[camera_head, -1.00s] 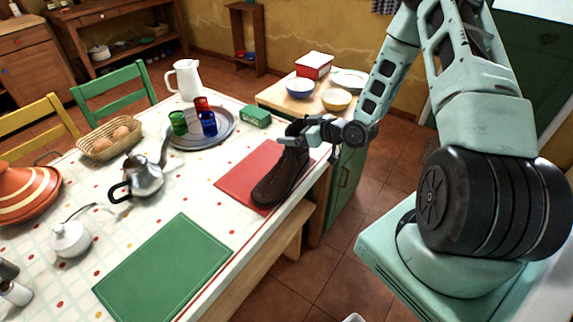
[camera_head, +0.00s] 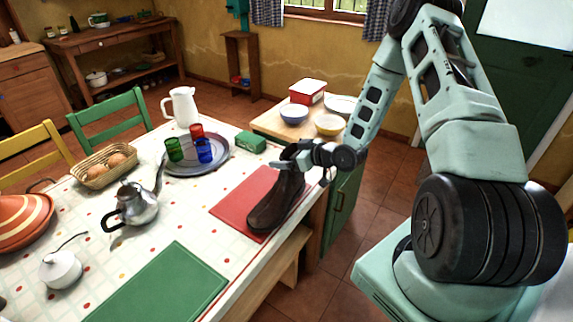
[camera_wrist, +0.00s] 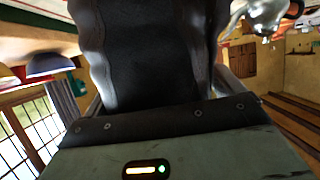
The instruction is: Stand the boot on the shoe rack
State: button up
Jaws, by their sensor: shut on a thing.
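The dark brown boot (camera_head: 277,203) is upright over the red mat (camera_head: 232,198) near the table's right edge in the head view, its toe towards the near side. I cannot tell whether its sole touches the mat. My gripper (camera_head: 298,157) is shut on the boot's upper shaft. In the wrist view the boot (camera_wrist: 150,55) fills the upper middle, between the fingers. I cannot identify a shoe rack in either view.
The table (camera_head: 165,215) holds a green board (camera_head: 160,288), a metal teapot (camera_head: 134,205), a tray (camera_head: 222,160) with coloured glasses, and a green box (camera_head: 250,141). Behind my gripper, a side counter (camera_head: 268,122) carries bowls and a red container. A bench (camera_head: 282,262) stands along the table's near side.

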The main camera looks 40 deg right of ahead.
notch_tip(320, 180, up, 9)
jog(key=b, duration=0.1)
jog(key=shift+r, duration=0.2)
jog(key=shift+s, duration=0.1)
